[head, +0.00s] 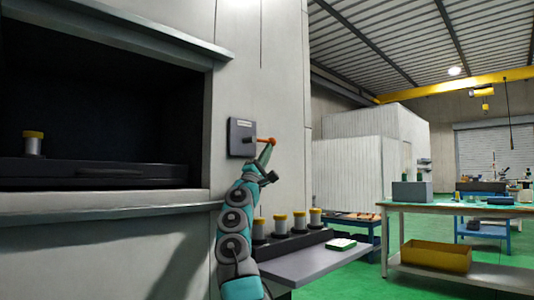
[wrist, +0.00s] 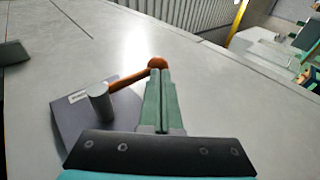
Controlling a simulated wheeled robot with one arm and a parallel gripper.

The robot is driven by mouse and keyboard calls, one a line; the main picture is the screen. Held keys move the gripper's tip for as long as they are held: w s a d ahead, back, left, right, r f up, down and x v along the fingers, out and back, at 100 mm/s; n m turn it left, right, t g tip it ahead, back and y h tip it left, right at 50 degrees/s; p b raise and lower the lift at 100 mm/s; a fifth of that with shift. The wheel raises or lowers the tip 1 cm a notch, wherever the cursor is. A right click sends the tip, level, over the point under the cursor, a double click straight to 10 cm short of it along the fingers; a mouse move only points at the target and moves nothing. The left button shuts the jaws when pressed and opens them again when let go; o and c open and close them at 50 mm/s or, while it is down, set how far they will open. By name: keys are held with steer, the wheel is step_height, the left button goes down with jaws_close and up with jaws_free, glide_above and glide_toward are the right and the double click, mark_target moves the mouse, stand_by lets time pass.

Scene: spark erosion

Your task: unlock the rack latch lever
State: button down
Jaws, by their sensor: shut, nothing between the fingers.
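The latch lever (head: 262,140) is orange with a round knob and sticks out to the right, nearly level, from a dark labelled plate (head: 240,132) on the grey machine wall. In the wrist view the lever (wrist: 128,81) runs from a grey pivot post (wrist: 99,101) to its knob (wrist: 157,63). My gripper (head: 266,153) is just below the knob end in the head view. Its green fingers (wrist: 160,75) are together and empty, with the tips at or against the knob. I cannot tell whether they touch it.
A dark rack with several yellow-topped cylinders (head: 259,229) and a grey shelf (head: 308,264) stands below my arm. The machine's dark opening (head: 90,100) is at left, with one yellow-topped cylinder (head: 33,143) inside. A workbench (head: 450,209) stands at right.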

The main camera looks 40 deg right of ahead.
steer(key=shift+d, duration=0.1)
steer(key=b+v, duration=0.6)
steer(key=v, duration=0.2)
stand_by(0.4)
steer(key=shift+r, duration=0.15)
stand_by(0.4)
